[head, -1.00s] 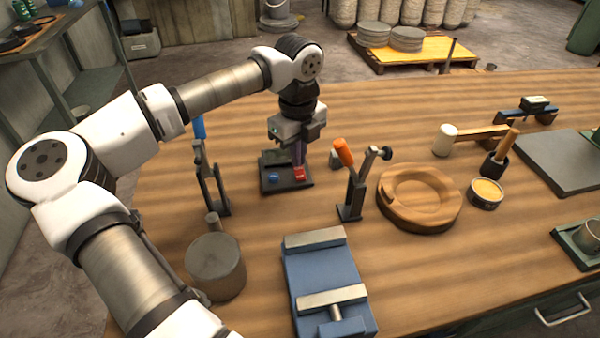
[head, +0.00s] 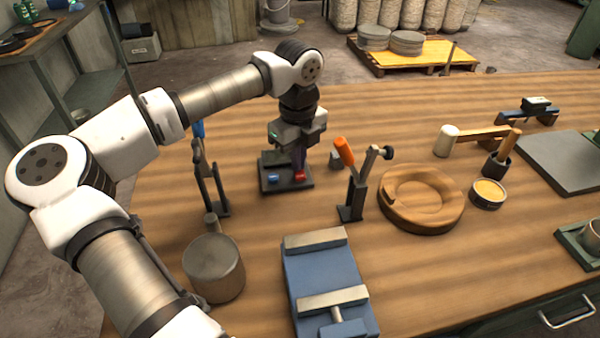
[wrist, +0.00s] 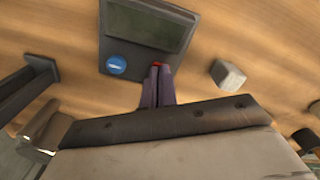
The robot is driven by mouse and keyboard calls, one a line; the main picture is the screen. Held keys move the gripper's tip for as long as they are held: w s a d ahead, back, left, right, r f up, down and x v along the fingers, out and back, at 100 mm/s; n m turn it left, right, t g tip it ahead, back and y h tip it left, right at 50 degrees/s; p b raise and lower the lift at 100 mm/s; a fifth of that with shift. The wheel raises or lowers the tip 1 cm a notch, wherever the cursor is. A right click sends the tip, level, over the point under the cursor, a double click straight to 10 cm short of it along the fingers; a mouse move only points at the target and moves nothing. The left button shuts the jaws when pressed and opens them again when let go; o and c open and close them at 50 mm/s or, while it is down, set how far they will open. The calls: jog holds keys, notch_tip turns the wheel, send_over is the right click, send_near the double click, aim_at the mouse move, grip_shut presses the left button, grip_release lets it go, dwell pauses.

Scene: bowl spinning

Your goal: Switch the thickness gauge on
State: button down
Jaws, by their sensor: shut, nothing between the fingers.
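A dark flat box with a greenish screen and two buttons, which looks like the thickness gauge (head: 286,186), lies on the bench below my gripper. The wrist view shows its blank screen (wrist: 148,27), a round blue button (wrist: 116,64) and a red button (wrist: 159,63). The blue button (head: 273,177) and red button (head: 299,176) also show in the head view. My gripper (head: 299,169) points down with its purple fingers together and empty. In the wrist view the fingertips (wrist: 157,69) are at the red button and partly cover it. I cannot tell whether they touch it.
A small grey block (wrist: 228,75) sits right of the box. A toggle clamp with an orange handle (head: 344,151) stands further right, by a wooden ring (head: 435,218). A dark stand (head: 212,182) is on the left. A blue vise (head: 322,270) and grey pot (head: 214,268) are nearer.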

jog(key=shift+r+p, duration=1.6)
jog(key=shift+r, duration=1.85)
jog(key=shift+f, duration=0.1)
